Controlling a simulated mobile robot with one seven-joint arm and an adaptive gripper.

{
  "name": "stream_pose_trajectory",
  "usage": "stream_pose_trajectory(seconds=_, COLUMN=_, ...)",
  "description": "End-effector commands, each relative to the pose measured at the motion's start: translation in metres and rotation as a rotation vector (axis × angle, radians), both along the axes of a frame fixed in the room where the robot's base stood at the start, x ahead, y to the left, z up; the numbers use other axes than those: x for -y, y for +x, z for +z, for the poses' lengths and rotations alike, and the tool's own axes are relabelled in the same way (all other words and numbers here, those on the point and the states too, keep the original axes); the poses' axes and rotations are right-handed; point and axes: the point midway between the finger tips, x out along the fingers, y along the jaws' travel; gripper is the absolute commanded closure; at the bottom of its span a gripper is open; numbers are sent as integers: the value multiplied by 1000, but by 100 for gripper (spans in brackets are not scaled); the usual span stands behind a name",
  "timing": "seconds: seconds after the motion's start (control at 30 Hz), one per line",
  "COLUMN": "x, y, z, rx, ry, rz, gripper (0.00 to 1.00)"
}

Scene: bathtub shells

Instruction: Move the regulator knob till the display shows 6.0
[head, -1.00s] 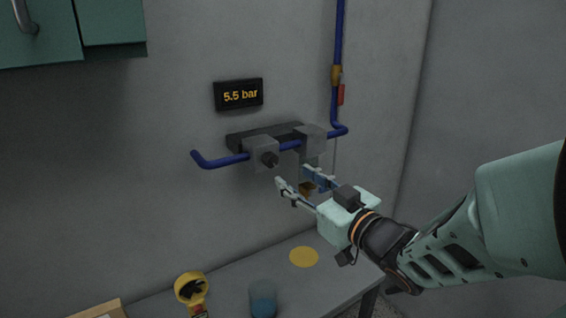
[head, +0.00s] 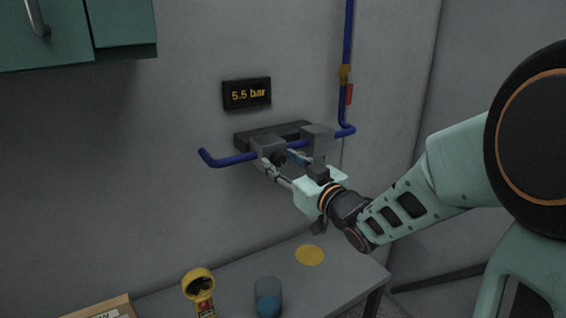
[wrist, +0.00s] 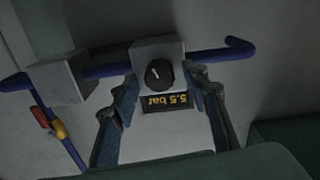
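The display (head: 247,94) on the wall reads 5.5 bar; it also shows upside down in the wrist view (wrist: 167,102). The regulator knob (head: 279,158) is small, round and black, on the front of a grey block (head: 262,149) on the blue pipe. In the wrist view the knob (wrist: 159,73) has a pale pointer mark and lies between my two fingers. My gripper (head: 281,161) is open, with one finger on each side of the knob. I see a gap on both sides in the wrist view. I cannot tell how deep the fingertips reach around it.
A second grey block (head: 318,139) sits on the pipe (head: 228,161) just right of the knob's block. Below is a grey table (head: 236,275) with a yellow gauge-like tool (head: 198,284), a blue cup (head: 268,297) and a yellow disc (head: 310,255). Green cabinets (head: 120,25) hang upper left.

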Motion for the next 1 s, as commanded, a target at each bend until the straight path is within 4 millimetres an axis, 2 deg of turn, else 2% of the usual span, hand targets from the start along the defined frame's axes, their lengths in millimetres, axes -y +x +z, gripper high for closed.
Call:
stream_pose_trajectory(seconds=0.07, x=0, y=0, z=0, rx=0, ry=0, rz=0, gripper=68)
stream_pose_trajectory(seconds=0.33, x=0, y=0, z=0, rx=0, ry=0, rz=0, gripper=98)
stream_pose_trajectory(seconds=0.47, x=0, y=0, z=1, rx=-11, ry=16, rz=0, gripper=99)
stream_pose_trajectory(seconds=0.8, x=1, y=0, z=0, rx=-140, ry=204, rz=0, gripper=99)
stream_pose_trajectory(seconds=1.0, x=1, y=0, z=-1, rx=-149, ry=218, rz=0, gripper=99)
